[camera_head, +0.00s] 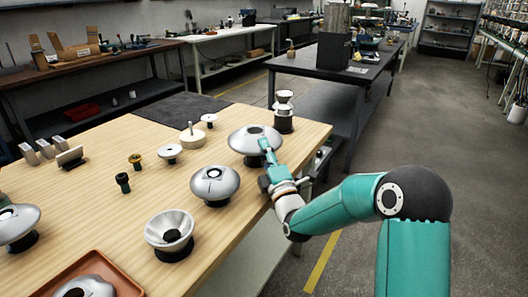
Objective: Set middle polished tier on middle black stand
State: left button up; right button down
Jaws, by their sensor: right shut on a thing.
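My right gripper (268,149) reaches in from the right and is shut on the near right side of a wide polished tier (243,136). Dark material (252,160) shows beneath that tier, at the table's right edge; whether the tier rests on it or hangs just above is unclear. Another polished tier (208,180) sits on a black stand (217,203) nearer to me. A silver bowl-shaped piece (166,222) on a black stand (172,254) is nearer still. I cannot tell by sight which one the task calls middle. My left gripper is not in view.
A polished piece (14,218) stands at the left edge. A brown tray (121,264) at the front holds another. A stacked silver-and-black piece (284,112) stands just behind my gripper.

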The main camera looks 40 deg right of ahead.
jog(key=shift+f, duration=0.25)
jog(key=shift+r, duration=0.15)
jog(key=shift+r, duration=0.6)
jog(key=shift+f+b, duration=0.75)
jog(key=shift+b, duration=0.45)
dwell(0.5)
jog(key=shift+r, duration=0.2)
jog(key=shift+r, duration=0.6)
